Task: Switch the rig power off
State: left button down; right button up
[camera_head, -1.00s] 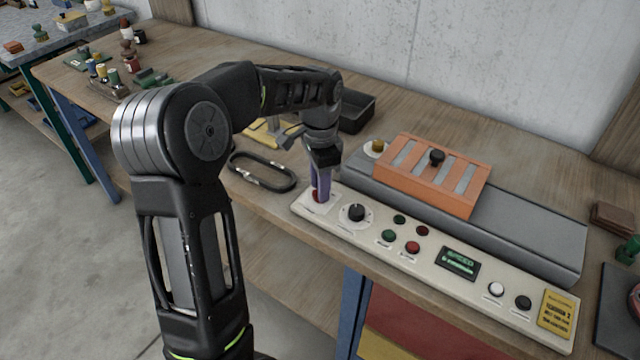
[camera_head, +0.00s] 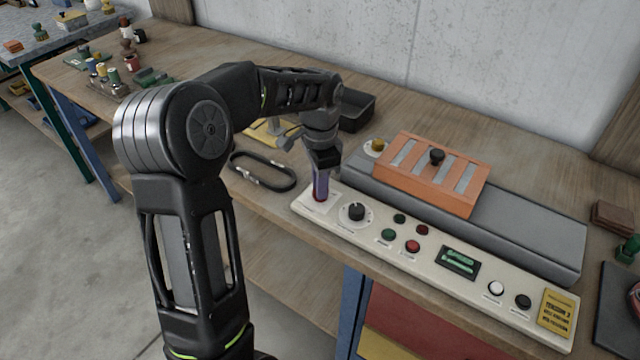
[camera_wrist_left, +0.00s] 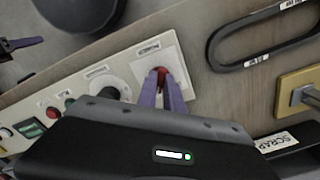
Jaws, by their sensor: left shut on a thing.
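The rig's control panel (camera_head: 470,284) is a long cream strip along the front of the bench. At its left end a red switch (camera_wrist_left: 160,74) sits on a pale square plate (camera_wrist_left: 172,52). My left gripper (camera_head: 319,197) points down over this plate, and its purple fingers are shut on the red switch. In the left wrist view the fingers (camera_wrist_left: 161,82) close on either side of the red part, which they partly hide. A black knob (camera_head: 356,211) is just right of the gripper. The green display (camera_head: 459,261) shows lit lines.
An orange slotted cover (camera_head: 432,172) sits on the grey rig bed behind the panel. A black oval loop (camera_head: 262,171) lies left of the gripper. A black tray (camera_head: 356,110) stands behind the arm. Green and red buttons (camera_head: 412,247) lie further right on the panel.

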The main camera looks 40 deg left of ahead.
pick_arm(q)
jog(key=shift+n, duration=0.5)
jog(key=n, duration=0.2)
jog(key=shift+n, duration=0.3)
jog(key=n, duration=0.3)
jog(key=shift+n, duration=0.4)
jog(key=n, duration=0.6)
jog(key=shift+d+n, duration=0.1)
jog(key=shift+n, duration=0.2)
jog(key=c, duration=1.5)
grip_release()
